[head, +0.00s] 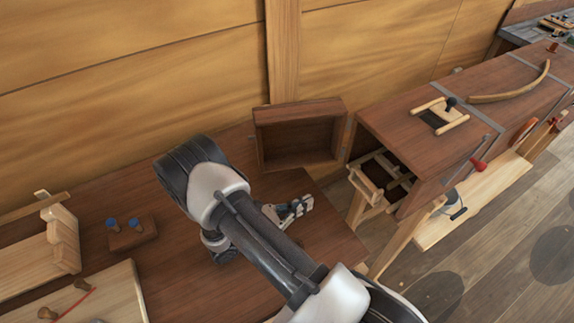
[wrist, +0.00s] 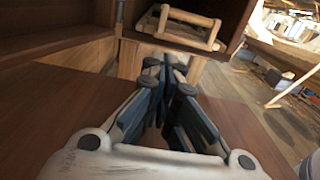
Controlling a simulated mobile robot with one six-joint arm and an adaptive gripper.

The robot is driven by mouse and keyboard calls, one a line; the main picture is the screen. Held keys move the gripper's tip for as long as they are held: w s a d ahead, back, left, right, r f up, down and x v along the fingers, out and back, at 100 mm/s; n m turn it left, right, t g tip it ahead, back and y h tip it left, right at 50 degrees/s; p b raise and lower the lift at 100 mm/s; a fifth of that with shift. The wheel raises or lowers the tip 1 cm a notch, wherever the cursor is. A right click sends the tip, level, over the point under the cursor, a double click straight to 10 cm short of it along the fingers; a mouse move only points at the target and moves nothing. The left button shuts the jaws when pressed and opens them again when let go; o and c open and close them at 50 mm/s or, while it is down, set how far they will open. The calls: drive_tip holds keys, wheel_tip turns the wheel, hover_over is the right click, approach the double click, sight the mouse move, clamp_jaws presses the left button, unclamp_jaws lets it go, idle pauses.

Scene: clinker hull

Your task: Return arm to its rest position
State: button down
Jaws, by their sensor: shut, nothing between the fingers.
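My gripper (head: 303,205) is low over the brown workbench top (head: 335,235), beyond my bent arm, and points right toward the cabinet. Its fingers are shut with nothing between them. In the wrist view the closed fingertips (wrist: 165,68) point at the cabinet's open end, where a pale wooden rack (wrist: 190,28) shows. The rack also shows in the head view (head: 366,186). My arm crosses the middle of the head view and hides part of the bench.
A shallow hollow wooden box or door (head: 300,108) stands just behind my gripper, beside the cabinet (head: 410,135). A block with two blue-topped pegs (head: 132,238) and pale wooden pieces (head: 62,240) lie left. The wall (head: 150,60) is behind. Floor (head: 490,245) is open at right.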

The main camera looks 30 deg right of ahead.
drive_tip(key=s+r+m+g+y, duration=0.2)
drive_tip(key=s+r+m+y, duration=0.15)
drive_tip(key=r, duration=0.25)
drive_tip(key=s+a+r+m+g+y, duration=0.1)
drive_tip(key=s+r+m+g+y, duration=0.1)
drive_tip(key=r+m, duration=0.3)
drive_tip(key=s+r+m+g+y, duration=0.1)
drive_tip(key=s+r+m+y, duration=0.15)
drive_tip(key=r, duration=0.45)
drive_tip(key=s+a+r+m+t+y, duration=0.7)
drive_tip(key=s+a+r+t+y, duration=0.1)
drive_tip(key=a+r+y, duration=0.2)
drive_tip(key=shift+r+m, duration=0.4)
drive_tip(key=shift+r, duration=0.2)
